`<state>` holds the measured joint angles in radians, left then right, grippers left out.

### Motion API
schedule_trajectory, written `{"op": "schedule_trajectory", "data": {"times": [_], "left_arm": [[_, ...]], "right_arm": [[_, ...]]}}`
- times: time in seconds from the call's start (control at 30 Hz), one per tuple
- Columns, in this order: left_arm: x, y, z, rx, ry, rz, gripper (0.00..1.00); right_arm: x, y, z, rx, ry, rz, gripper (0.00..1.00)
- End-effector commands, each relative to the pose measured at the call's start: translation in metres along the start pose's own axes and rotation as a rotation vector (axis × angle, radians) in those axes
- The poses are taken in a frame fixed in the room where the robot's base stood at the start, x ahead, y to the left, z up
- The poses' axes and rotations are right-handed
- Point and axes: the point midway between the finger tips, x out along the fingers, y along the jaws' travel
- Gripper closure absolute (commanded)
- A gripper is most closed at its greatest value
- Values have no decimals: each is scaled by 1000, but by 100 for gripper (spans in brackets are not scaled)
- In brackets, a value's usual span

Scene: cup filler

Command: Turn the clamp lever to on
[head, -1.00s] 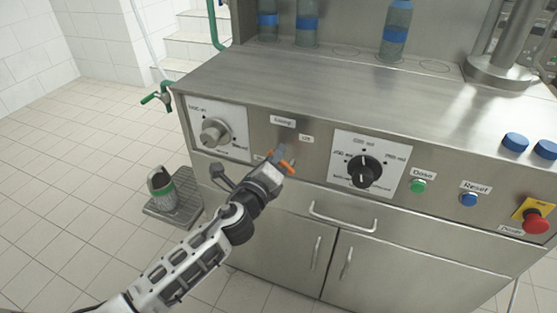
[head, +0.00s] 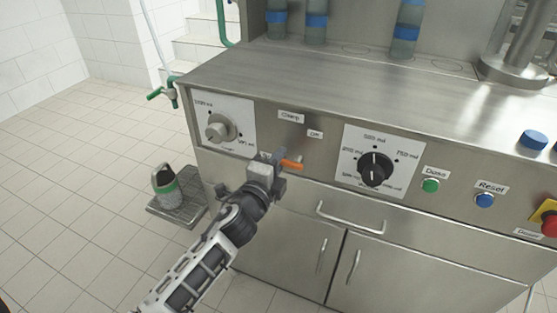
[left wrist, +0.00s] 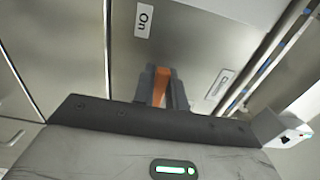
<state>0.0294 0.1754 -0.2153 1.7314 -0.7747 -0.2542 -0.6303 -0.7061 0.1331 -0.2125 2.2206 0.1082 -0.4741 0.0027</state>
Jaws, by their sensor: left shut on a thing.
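The clamp lever has an orange handle (head: 291,164) and sits on the machine's front panel below the "Clamp" label (head: 290,117). In the head view the handle points right, nearly level. The "Off" label (head: 315,134) is above and right of it. My left gripper (head: 274,164) is at the lever, shut on it and partly covering it. The left wrist view shows the orange handle (left wrist: 162,86) between the grey fingers (left wrist: 161,90). The "On" label (left wrist: 144,19) also shows there, beyond the fingertips. My right gripper is not in view.
A round knob (head: 219,128) is left of the lever, and a black volume dial (head: 375,168) is to the right. The green Dose button (head: 431,185) and blue Reset button (head: 484,200) are farther right. A drawer handle (head: 350,220) is below.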

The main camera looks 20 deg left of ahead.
Motion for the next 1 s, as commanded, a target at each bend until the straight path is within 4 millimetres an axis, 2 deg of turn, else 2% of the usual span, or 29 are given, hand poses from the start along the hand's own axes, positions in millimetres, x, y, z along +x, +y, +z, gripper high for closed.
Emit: {"op": "schedule_trajectory", "data": {"times": [0.47,0.5,0.57,0.87,1.0], "left_arm": [[0,2,-1,-19,1,4,100],[0,2,-1,-19,1,4,81],[0,2,-1,-18,1,3,65],[-1,1,0,-15,1,2,65],[-13,2,0,-14,1,3,65]], "right_arm": [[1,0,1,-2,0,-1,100],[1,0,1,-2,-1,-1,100],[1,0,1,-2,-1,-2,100],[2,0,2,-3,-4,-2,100],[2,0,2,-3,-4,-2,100]]}}
